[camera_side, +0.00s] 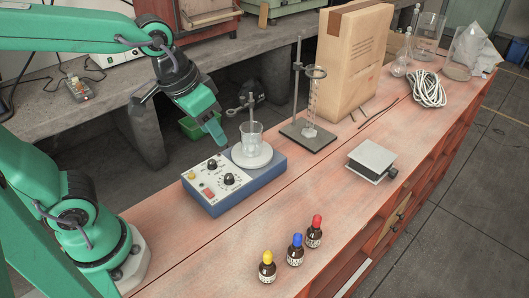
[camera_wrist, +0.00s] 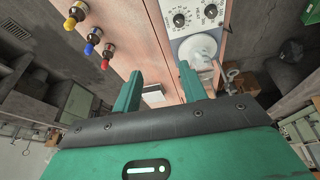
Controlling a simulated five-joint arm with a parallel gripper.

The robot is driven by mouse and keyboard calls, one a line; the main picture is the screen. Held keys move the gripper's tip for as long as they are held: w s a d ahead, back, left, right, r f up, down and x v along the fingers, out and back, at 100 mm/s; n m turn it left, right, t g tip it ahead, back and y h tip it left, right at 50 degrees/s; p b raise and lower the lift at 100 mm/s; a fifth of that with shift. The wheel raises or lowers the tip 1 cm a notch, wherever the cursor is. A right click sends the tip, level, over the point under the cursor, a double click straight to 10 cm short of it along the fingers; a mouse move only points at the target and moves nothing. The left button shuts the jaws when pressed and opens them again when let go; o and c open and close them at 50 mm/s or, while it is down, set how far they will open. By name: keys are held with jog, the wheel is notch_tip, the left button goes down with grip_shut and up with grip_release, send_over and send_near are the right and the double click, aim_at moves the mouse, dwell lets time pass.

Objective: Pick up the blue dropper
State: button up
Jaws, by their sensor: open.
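The blue dropper (camera_side: 295,252) is a small dark bottle with a blue cap and a pale label. It stands upright on the reddish bench top near the front, between a yellow-capped bottle (camera_side: 267,267) and a red-capped bottle (camera_side: 314,232). In the wrist view the blue dropper (camera_wrist: 92,39) is at the upper left, outside the fingers. My gripper (camera_side: 214,130) is up and back from it in the side view, above the hot plate's left rear side. In the wrist view the two green fingers of my gripper (camera_wrist: 160,82) are apart with nothing between them.
A blue-and-white hot plate (camera_side: 225,178) with a beaker (camera_side: 252,136) stands beside my gripper. Behind are a stand with a graduated cylinder (camera_side: 312,102) and a cardboard box (camera_side: 350,65). A small platform (camera_side: 371,158) is at right. Bench between hot plate and bottles is clear.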

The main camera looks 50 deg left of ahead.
jog(key=w+d+f+m+g, duration=0.1)
jog(key=w+d+f, duration=0.1)
jog(key=d, duration=0.3)
jog(key=w+d+f+g, duration=0.1)
jog(key=w+d+f, duration=0.1)
jog(key=d, duration=0.4)
jog(key=m+g, duration=0.1)
jog(key=g, duration=0.1)
send_over(298, 235)
jog(key=shift+y, duration=0.4)
notch_tip(298, 235, down, 6)
jog(key=shift+f, duration=0.1)
jog(key=shift+f, duration=0.1)
jog(key=shift+f, duration=1.25)
jog(key=shift+a, duration=0.1)
jog(key=shift+f, duration=2.55)
jog(key=shift+c, duration=0.4)
